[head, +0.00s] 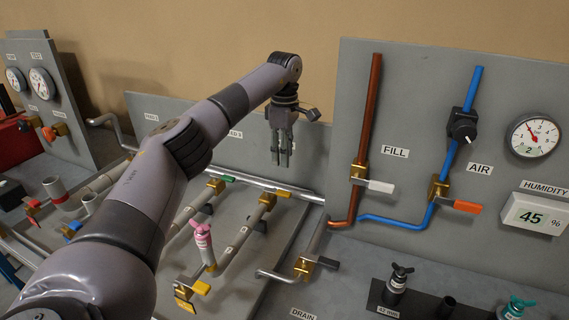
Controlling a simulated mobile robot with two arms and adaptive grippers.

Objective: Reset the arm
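My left arm (150,185) comes in from the lower left and reaches up across the middle of the head view. Its wrist bends down at the top, and my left gripper (283,158) hangs with its fingers pointing down in front of the grey back panel. The fingers look close together, seen partly edge-on, and I cannot tell whether they are open or shut. I see nothing held between them. The gripper appears apart from the pipes and valves below it. My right gripper is not in view.
At right, a grey panel (440,90) carries a copper FILL pipe (370,110), a blue AIR pipe (462,120), a gauge (532,136) and a humidity display (538,217). Pipes with coloured valves and a pink-topped fitting (204,245) lie below my arm. More gauges stand at left.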

